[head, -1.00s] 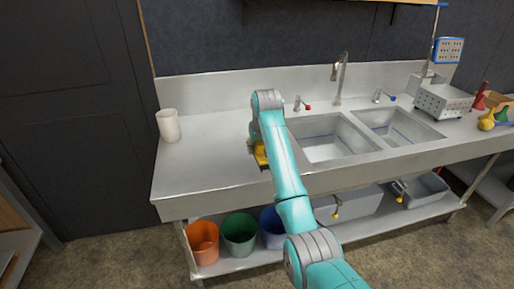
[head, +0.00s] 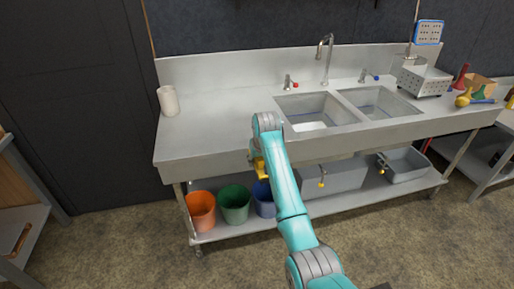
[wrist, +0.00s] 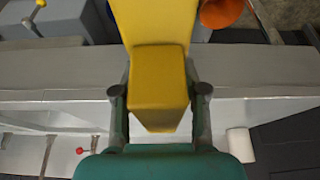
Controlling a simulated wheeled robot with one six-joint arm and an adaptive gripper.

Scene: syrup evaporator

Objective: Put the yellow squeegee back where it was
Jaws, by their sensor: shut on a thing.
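The yellow squeegee (head: 262,169) is in my gripper (head: 256,163), beside the front edge of the steel sink counter in the head view. In the wrist view the squeegee (wrist: 158,78) fills the upper middle. A block-shaped yellow part sits between the two fingers of my gripper (wrist: 162,95), and a wider yellow part runs out of the top of the picture. The fingers are shut on it, one on each side. In the head view my own arm hides part of the squeegee.
The counter (head: 205,135) has a bare left part with a white cylinder (head: 168,100). Two sink basins (head: 318,112) lie right of my arm. Below stand orange (head: 201,211), green (head: 235,204) and blue (head: 263,198) buckets and grey tubs (head: 335,177). A perforated metal box (head: 424,80) stands at right.

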